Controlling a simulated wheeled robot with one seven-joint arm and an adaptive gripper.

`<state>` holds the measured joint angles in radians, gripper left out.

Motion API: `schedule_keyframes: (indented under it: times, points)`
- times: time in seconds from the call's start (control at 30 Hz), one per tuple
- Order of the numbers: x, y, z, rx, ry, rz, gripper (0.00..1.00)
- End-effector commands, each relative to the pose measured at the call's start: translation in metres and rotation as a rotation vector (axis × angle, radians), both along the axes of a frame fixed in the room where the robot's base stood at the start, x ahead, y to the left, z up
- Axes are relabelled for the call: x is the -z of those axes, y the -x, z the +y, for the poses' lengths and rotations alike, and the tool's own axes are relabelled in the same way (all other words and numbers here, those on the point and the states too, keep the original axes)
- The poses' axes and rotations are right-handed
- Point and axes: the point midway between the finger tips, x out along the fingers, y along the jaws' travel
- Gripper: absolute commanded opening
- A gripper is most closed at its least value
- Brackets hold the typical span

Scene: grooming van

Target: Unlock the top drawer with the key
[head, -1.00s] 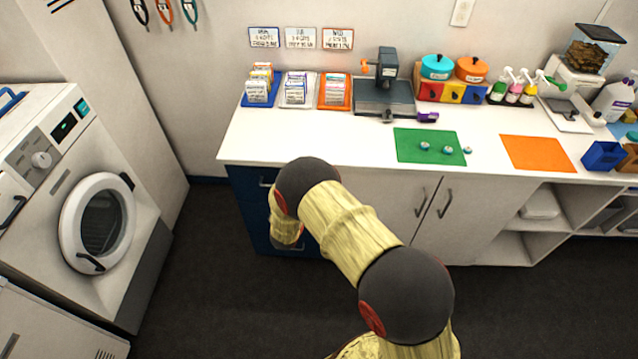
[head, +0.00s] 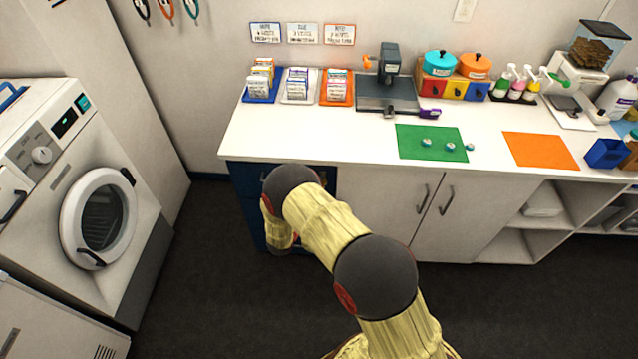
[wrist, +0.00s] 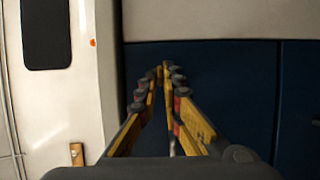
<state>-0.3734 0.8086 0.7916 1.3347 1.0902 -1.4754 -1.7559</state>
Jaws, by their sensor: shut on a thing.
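The dark blue drawer unit (head: 246,182) is under the left end of the white counter; my arm covers much of its front in the head view. In the wrist view the blue front (wrist: 225,85) lies straight ahead, below a pale edge, with a vertical seam at right. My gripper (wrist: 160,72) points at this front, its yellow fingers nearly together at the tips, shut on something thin. The key itself is not clearly visible between the fingertips, and neither is the lock. I cannot tell whether the tips touch the front. The head view hides my gripper behind my arm.
The white counter (head: 360,150) carries card trays, a dark press-like device (head: 388,92), a green mat (head: 432,142) and an orange mat (head: 540,150). White cabinet doors (head: 390,215) adjoin the drawers. A washer (head: 85,190) stands left, with open floor between.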

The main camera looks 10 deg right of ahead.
Motion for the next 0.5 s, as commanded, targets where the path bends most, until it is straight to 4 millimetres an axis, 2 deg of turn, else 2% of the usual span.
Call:
schedule_keyframes:
  times: [0.47, 0.5]
  points:
    - [0.0001, -0.0011, 0.0021, -0.006, 0.012, 0.004, 0.0]
    - [0.0001, -0.0011, 0.0021, -0.006, 0.012, 0.005, 0.09]
